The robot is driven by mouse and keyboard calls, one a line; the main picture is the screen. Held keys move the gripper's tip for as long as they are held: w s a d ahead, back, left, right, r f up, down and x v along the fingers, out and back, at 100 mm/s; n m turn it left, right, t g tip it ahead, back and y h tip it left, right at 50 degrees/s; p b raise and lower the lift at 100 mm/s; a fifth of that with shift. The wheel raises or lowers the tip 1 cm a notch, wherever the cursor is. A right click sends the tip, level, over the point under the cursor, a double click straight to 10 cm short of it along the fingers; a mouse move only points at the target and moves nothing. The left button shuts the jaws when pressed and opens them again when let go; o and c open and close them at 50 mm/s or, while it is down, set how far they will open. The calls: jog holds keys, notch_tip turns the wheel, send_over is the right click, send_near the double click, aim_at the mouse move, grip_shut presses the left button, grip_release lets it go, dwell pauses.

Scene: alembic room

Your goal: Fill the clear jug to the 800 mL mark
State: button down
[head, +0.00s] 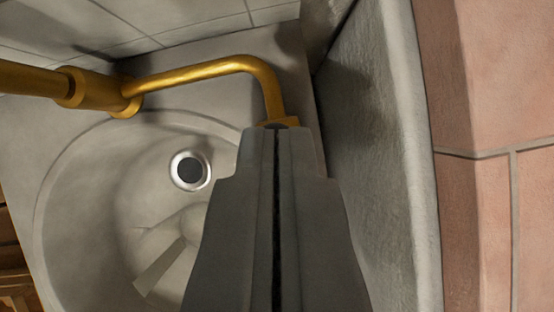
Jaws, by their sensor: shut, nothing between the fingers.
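My gripper (275,132) is shut and empty, with its two grey fingers pressed together. Its tips overlap the lower end of the brass tap spout (262,80) in the picture; I cannot tell whether they touch it. The spout comes from a brass fitting at the left and bends down over the basin. The round grey sink basin (90,190) lies below, with a metal-ringed drain (190,170). I cannot make out the clear jug or any water. A faint wedge-like patch shows low in the basin beside my gripper; I cannot tell whether it is light and shadow.
A grey stone side wall (375,150) rises close on the right of my gripper. Reddish tiles (490,80) lie beyond it. Pale tiled wall (140,25) runs behind the tap. Brown wood (12,255) shows at the lower left. The left part of the basin looks open.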

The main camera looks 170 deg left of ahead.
jog(key=shift+x, duration=2.45)
jog(key=s, duration=0.1)
jog(key=s+d, duration=0.1)
jog(key=s, duration=0.1)
jog(key=shift+s, duration=0.15)
